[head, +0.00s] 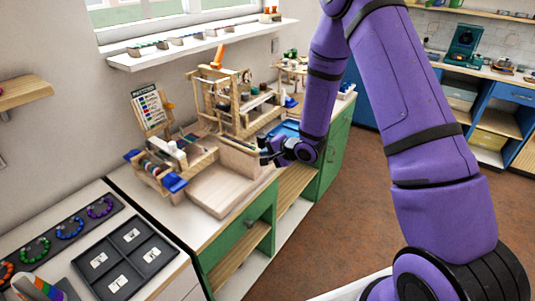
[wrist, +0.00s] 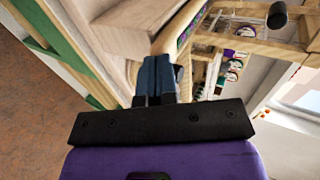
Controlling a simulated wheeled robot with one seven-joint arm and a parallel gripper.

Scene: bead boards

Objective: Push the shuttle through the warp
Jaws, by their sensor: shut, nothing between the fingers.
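A wooden loom frame (head: 222,98) stands on the white-topped green cabinet by the wall. A smaller wooden frame with coloured threads or spools (head: 152,166) stands in front of it at left. My gripper (head: 264,153) is shut and empty, at the right end of a pale wooden block (head: 238,157). In the wrist view, my gripper's dark fingers (wrist: 157,72) are together, close to a pale wooden part (wrist: 125,28); I cannot tell whether they touch it. Wooden bars and coloured pieces (wrist: 232,68) show to their right. I cannot make out the shuttle or the warp clearly.
A pale wooden board or tray (head: 214,193) lies at the cabinet's front edge. A blue tray (head: 287,129) lies behind my gripper. A dark compartment tray (head: 118,257) and a bead board (head: 62,233) lie at lower left. A chart (head: 149,108) stands by the wall.

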